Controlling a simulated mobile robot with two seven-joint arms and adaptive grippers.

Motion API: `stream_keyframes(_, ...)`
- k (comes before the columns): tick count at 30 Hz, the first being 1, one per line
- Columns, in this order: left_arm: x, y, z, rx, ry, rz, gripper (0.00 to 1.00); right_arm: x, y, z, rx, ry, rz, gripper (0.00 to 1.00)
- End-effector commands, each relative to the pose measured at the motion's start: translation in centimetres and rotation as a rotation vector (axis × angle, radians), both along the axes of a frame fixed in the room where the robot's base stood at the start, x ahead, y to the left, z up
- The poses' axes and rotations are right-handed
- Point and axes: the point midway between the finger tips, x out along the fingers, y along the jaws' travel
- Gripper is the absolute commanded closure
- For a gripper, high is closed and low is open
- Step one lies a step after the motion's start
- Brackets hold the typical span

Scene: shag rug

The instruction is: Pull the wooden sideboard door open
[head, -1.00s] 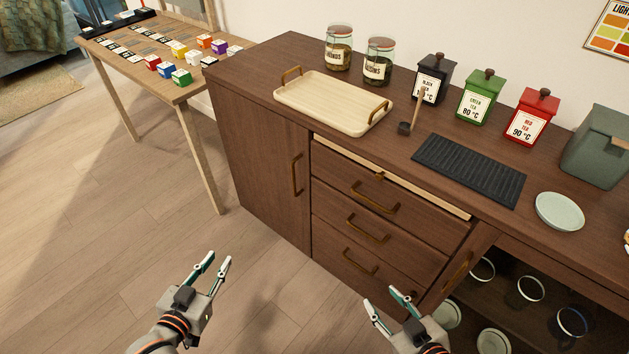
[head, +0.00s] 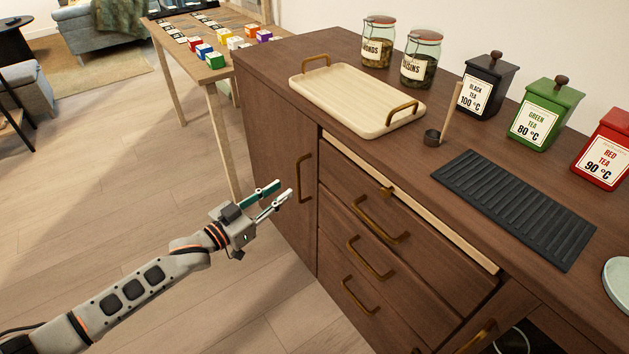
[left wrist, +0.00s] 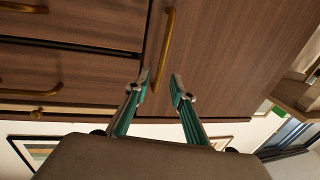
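The wooden sideboard (head: 480,265) is dark brown. Its left door (head: 272,160) is shut and carries an upright brass handle (head: 304,178) near its right edge. My left gripper (head: 277,193) is open and empty, just left of that handle and pointing at it. In the left wrist view the two fingers (left wrist: 160,85) are apart, with the brass handle (left wrist: 167,50) ahead of them and lined up near the gap. The handle looks apart from the fingers, not between them. My right gripper is not in view.
Drawers with brass handles (head: 370,258) stand right of the door, with a pale pull-out board (head: 420,205) above them. A cream tray (head: 345,97), jars and tea tins stand on top. A small table (head: 210,73) with coloured blocks is behind left.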

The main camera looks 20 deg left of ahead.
Motion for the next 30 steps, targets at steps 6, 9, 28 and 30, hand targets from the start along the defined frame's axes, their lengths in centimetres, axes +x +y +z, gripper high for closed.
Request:
stream_keyframes(6,2.0,-1.0,0.0,-0.003,-0.002,0.000,0.76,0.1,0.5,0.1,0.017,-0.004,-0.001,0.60)
stream_keyframes(9,3.3,-1.6,-0.2,-0.001,0.000,0.000,0.76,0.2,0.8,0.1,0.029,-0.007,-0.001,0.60)
stream_keyframes(28,6.9,-3.5,0.2,0.000,-0.002,0.000,0.76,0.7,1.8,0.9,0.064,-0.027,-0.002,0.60)
stream_keyframes(30,6.9,-3.5,0.2,0.000,-0.002,0.000,0.76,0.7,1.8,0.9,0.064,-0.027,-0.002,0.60)
